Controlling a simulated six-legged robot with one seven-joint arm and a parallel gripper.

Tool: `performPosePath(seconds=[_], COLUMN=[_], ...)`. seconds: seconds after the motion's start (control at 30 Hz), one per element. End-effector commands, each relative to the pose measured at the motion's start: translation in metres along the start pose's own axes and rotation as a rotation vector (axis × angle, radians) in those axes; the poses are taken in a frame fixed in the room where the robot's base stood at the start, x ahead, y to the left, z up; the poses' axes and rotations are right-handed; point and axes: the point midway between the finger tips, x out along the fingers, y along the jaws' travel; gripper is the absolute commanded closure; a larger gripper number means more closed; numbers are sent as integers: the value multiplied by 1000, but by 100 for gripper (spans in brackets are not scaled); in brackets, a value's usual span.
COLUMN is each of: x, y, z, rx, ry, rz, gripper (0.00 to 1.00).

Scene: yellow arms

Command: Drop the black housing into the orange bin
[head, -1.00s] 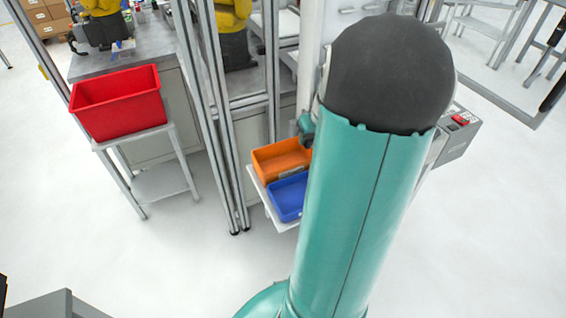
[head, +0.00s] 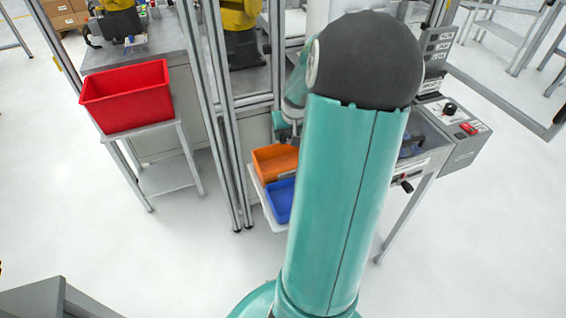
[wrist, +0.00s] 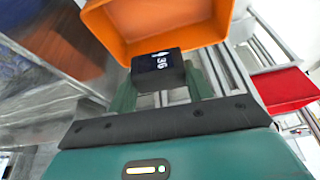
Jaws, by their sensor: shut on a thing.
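The black housing (wrist: 158,72), a small dark block with white marks on its face, is held between the fingers of my gripper (wrist: 160,86) in the wrist view. My gripper is shut on it. The orange bin (wrist: 118,47) is just beyond the housing, its open side facing the gripper. The housing overlaps the bin's near rim in the picture; its height above the bin is unclear. In the head view the orange bin (head: 273,163) stands on a small white stand, partly hidden by my arm. The housing cannot be made out there.
A blue bin (head: 279,202) sits right in front of the orange one. A red bin (head: 125,97) stands on a separate stand to the left. Metal frame posts (head: 215,110) rise close beside the bins. A control box (head: 453,130) is at the right.

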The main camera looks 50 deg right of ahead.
Motion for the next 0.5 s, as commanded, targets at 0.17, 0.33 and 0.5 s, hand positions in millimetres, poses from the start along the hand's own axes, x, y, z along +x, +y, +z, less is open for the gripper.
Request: performPosePath(seconds=[0.17, 0.33, 0.5], x=[11, 30, 46], y=[1, 1, 1], z=[6, 14, 20], rx=[5, 6, 4], ry=[-3, -4, -2], rz=[1, 0, 0], gripper=[71, 71, 71])
